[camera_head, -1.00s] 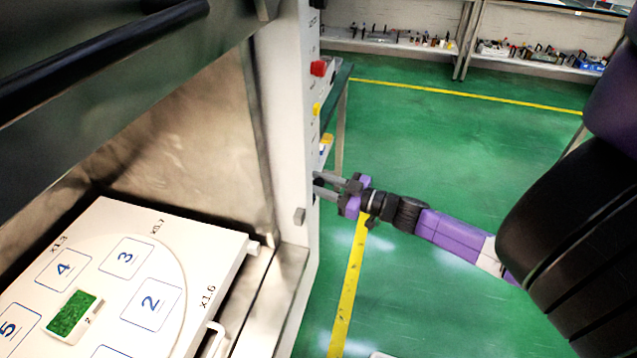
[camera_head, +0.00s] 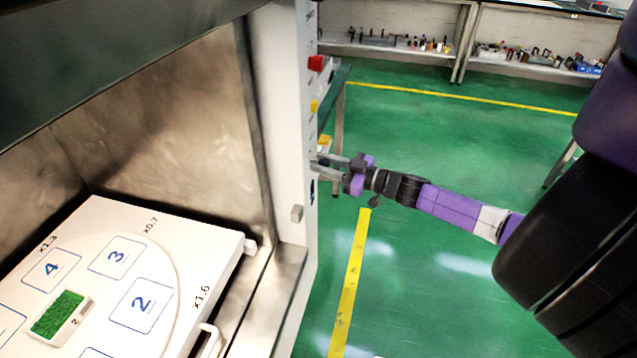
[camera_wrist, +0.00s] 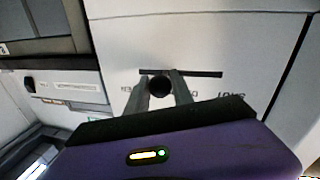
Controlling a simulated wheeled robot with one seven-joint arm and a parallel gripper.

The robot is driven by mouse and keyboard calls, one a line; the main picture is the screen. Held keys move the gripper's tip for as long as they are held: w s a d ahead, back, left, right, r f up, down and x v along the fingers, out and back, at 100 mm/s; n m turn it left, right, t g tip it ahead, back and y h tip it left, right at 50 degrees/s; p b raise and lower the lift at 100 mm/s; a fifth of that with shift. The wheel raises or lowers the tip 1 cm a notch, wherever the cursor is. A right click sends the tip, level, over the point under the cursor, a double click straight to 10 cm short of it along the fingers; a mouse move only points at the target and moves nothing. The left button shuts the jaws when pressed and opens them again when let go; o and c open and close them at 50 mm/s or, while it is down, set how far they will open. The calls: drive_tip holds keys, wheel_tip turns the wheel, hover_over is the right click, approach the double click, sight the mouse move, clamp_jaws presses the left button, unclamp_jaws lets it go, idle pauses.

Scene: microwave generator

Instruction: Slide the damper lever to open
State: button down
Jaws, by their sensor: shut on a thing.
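The damper lever (camera_wrist: 160,86) is a round black knob on a dark horizontal slot (camera_wrist: 205,74) in the white side panel, in the wrist view. The knob sits near the left end of the slot as seen there. My gripper (camera_wrist: 162,88) is shut on the knob, one grey finger on each side. Labels under the slot are partly hidden by the fingers. In the head view my gripper (camera_head: 327,164) reaches the right side face of the machine (camera_head: 290,150); the lever is too small to make out there.
The open chamber holds a white tray (camera_head: 215,255) with numbered squares. Green floor is free to the right; shelves stand behind.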

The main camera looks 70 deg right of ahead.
drive_tip(key=d, duration=0.3)
drive_tip(key=shift+d+b, duration=0.25)
drive_tip(key=shift+b, duration=0.15)
drive_tip(key=c, duration=1.1)
unclamp_jaws()
drive_tip(key=s+a, duration=0.1)
drive_tip(key=s, duration=0.6)
drive_tip(key=shift+s, duration=0.35)
